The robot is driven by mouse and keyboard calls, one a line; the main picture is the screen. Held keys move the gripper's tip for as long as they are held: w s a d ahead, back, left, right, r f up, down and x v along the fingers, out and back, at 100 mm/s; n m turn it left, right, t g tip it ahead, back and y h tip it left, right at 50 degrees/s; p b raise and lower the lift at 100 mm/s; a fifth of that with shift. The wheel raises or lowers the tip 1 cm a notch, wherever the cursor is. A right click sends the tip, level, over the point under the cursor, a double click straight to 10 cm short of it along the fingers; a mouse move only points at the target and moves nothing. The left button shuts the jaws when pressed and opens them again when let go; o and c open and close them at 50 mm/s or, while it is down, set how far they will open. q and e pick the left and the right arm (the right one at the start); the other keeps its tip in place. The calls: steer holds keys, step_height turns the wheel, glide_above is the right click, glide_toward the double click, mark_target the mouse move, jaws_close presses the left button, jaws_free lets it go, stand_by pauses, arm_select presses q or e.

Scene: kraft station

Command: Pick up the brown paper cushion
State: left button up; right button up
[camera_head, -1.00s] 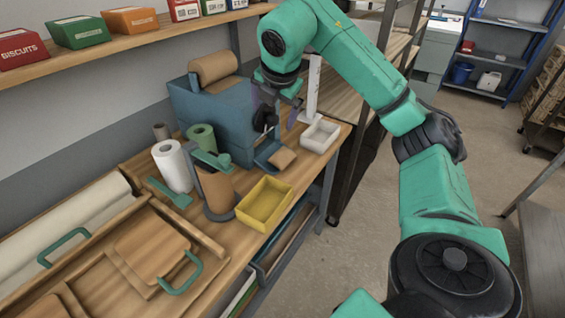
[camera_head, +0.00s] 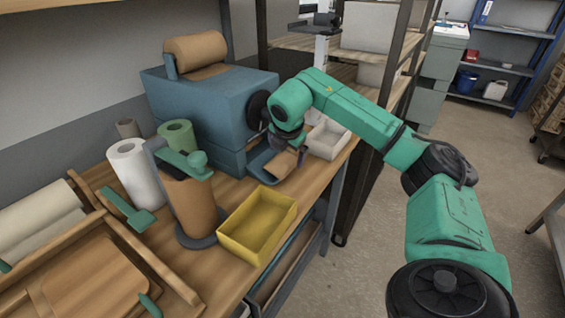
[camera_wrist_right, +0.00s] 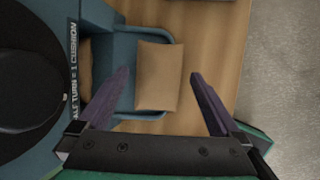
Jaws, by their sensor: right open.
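The brown paper cushion (camera_wrist_right: 160,76) lies at the mouth of the blue cushion machine (camera_head: 200,108), on its low tray (camera_head: 258,168). In the head view the cushion (camera_head: 280,166) is partly covered by my right gripper (camera_head: 291,155). In the right wrist view my right gripper (camera_wrist_right: 158,82) is open, with one dark finger on each side of the cushion. The left finger is close to the cushion's left edge and the right finger stands clear of its right edge. Nothing is held. My left gripper is not in view.
A white open box (camera_head: 328,142) stands right of the tray, near the table edge. A yellow bin (camera_head: 258,226) stands in front. A brown paper roll (camera_head: 190,207) on a stand and a white roll (camera_head: 134,174) are at left.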

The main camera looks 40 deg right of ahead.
mark_target(286, 157)
steer(key=x, duration=0.2)
steer(key=shift+w+d+f+p, duration=0.1)
steer(key=shift+w+f+p, duration=0.1)
steer(key=shift+f+p, duration=0.2)
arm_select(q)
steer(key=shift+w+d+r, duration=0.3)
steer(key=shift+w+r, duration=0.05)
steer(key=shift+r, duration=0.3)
arm_select(e)
steer(key=shift+w+d+f, duration=0.1)
steer(key=shift+w+f, duration=0.05)
steer(key=shift+f, duration=0.25)
arm_select(q)
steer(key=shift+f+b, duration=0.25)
steer(key=shift+b, duration=0.05)
arm_select(e)
steer(key=shift+f, duration=0.15)
steer(key=c, duration=1.1)
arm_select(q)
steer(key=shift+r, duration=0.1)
